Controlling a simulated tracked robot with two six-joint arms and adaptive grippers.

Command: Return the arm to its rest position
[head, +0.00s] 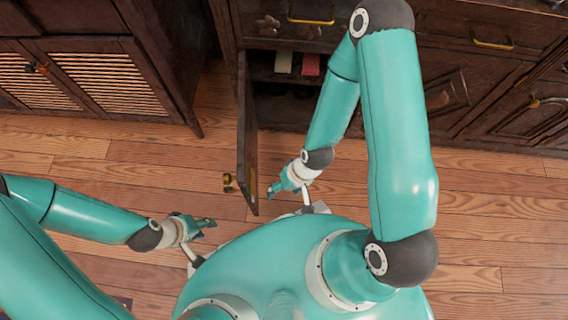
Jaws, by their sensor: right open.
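My left arm comes in from the left, and its gripper (207,224) hangs over the wooden floor near my body. Its fingers are small and seen from above, so I cannot tell whether they are open or shut. My right arm bends down from the upper right, and its gripper (271,194) is open beside the edge of an open cabinet door (246,140). Nothing shows between its fingers. It looks close to the door, but I cannot tell whether they touch. No teapot is in view.
The dark cabinet stands open, with a pale item (283,62) and a red item (310,65) inside. A brass knob (229,180) is on the door. A slatted cabinet (98,78) stands at the upper left. Wooden floor (490,220) is clear at the right.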

